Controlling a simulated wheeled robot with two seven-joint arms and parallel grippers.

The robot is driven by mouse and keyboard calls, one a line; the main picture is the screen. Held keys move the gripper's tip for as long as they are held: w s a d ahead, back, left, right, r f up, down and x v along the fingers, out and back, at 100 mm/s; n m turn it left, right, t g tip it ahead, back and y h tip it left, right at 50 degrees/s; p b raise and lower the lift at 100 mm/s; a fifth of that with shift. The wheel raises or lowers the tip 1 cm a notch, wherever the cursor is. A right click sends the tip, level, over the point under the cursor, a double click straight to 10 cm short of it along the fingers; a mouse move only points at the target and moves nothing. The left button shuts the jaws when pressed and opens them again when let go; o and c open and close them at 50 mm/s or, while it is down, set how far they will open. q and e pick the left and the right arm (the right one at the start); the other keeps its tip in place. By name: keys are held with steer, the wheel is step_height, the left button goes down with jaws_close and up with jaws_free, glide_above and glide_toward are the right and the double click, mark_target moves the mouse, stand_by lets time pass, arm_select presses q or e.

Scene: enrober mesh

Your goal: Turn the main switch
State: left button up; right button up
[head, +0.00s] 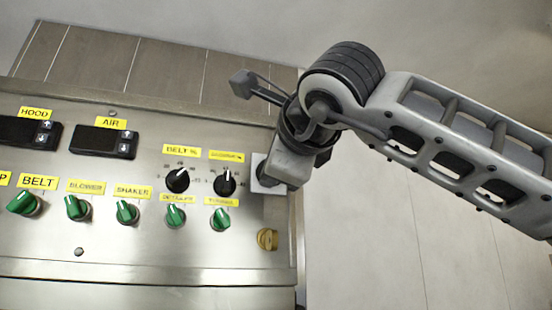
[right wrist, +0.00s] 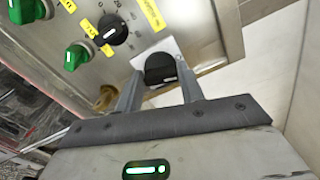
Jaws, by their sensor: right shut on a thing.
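The main switch is a black knob (right wrist: 160,68) with a white mark, on a pale square plate (right wrist: 172,46) at the right end of the steel panel. In the head view the plate's left edge (head: 257,184) shows, while my right gripper (head: 266,178) hides the knob. In the right wrist view the two fingers of my right gripper (right wrist: 161,78) stand on either side of the knob and are shut on it. My left gripper is not in view.
Close by on the panel (head: 150,245) are black dials (head: 224,183), a row of green selector knobs (head: 219,220) and a yellow-brown knob (head: 267,239) below the plate. Displays (head: 102,142) sit at the left. Right of the panel's edge is open floor.

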steer(key=shift+n, duration=1.6)
steer(key=o, duration=1)
steer(key=shift+s, duration=0.1)
steer(key=shift+f, duration=0.1)
